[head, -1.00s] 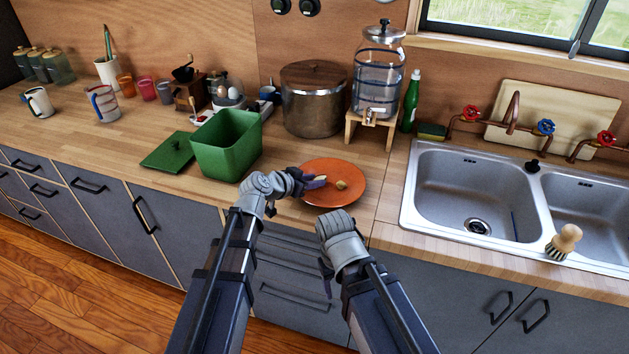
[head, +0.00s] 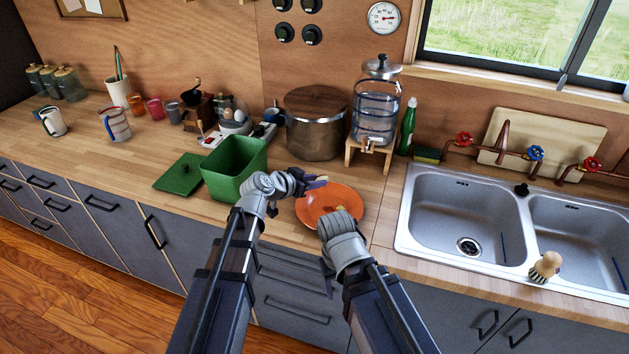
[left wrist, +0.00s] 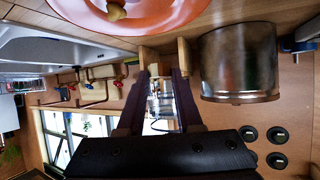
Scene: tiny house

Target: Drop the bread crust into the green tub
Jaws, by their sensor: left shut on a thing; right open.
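The green tub (head: 236,172) stands open on the wooden counter, left of my left gripper. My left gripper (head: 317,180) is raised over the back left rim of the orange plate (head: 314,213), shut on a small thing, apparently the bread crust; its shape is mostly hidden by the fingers. A small tan piece lies on the plate, partly hidden in the head view; it also shows in the left wrist view (left wrist: 116,11). My right gripper (head: 327,282) is open and empty in front of the counter edge, its fingers partly hidden by its wrist.
A green lid (head: 180,174) lies left of the tub. A large pot (head: 315,125) and a water dispenser (head: 376,115) stand behind the plate. A double sink (head: 465,215) with a brush (head: 546,264) is at right. Cups and a grinder stand behind the tub.

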